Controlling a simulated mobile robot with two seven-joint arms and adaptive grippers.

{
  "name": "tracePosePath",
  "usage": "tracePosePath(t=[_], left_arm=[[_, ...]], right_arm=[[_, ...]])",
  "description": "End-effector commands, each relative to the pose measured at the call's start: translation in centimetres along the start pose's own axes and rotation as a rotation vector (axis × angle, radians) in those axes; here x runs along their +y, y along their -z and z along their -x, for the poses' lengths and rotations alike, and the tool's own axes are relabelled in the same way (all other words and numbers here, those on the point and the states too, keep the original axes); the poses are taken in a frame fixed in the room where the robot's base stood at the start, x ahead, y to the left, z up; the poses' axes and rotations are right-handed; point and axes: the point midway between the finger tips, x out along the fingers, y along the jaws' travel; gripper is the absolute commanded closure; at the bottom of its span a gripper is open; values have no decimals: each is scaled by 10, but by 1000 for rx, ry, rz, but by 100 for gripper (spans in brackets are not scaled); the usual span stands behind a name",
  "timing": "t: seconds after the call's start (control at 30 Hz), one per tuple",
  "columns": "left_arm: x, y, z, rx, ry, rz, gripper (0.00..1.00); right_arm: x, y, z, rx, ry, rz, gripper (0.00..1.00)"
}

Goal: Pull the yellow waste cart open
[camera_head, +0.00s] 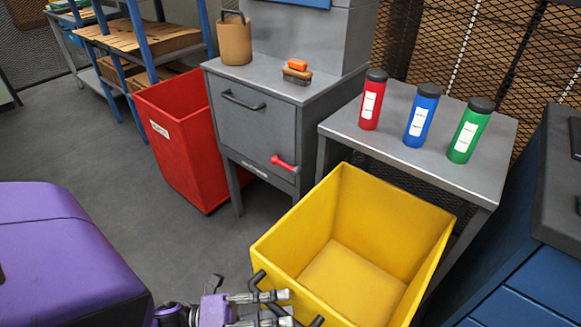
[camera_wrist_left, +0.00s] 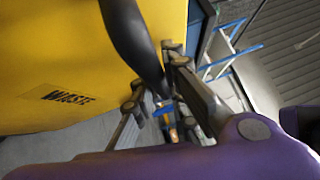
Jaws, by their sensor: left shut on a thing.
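The yellow waste cart (camera_head: 280,245) is an open, empty bin at the lower middle of the head view, in front of the grey table. Its wall with the WASTE label (camera_wrist_left: 40,85) fills the upper left of the left wrist view. My left gripper (camera_head: 285,305) is at the cart's near side. It is shut on the cart's dark handle (camera_wrist_left: 135,40), which passes between the fingers in the wrist view. In the head view, parts of the handle (camera_head: 258,278) show beside the fingers. My right gripper is not in view.
A red bin (camera_head: 175,145) stands beside a grey cabinet (camera_head: 245,120) with a red handle. Red, blue and green bottles stand on the grey table (camera_head: 480,185) behind the cart. A blue cabinet (camera_head: 530,290) is at the right. Grey floor (camera_head: 80,145) is clear at the left.

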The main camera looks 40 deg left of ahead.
Motion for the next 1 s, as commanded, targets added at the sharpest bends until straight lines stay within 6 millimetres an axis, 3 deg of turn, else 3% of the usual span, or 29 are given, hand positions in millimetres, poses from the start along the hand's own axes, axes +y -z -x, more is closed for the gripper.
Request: tracePosePath(t=[0.1, 0.13, 0.27, 0.67, 1.0], left_arm=[[1, 1, 1, 1, -4, -1, 100], [1, 1, 1, 1, -4, -1, 84], [1, 1, 1, 1, -4, 0, 67], [1, 0, 7, -1, -4, 1, 67], [2, 1, 73, -2, -9, 4, 67]], right_arm=[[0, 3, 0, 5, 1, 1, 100], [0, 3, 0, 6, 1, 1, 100], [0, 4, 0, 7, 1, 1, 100], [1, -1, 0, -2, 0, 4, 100], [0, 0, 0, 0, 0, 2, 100]])
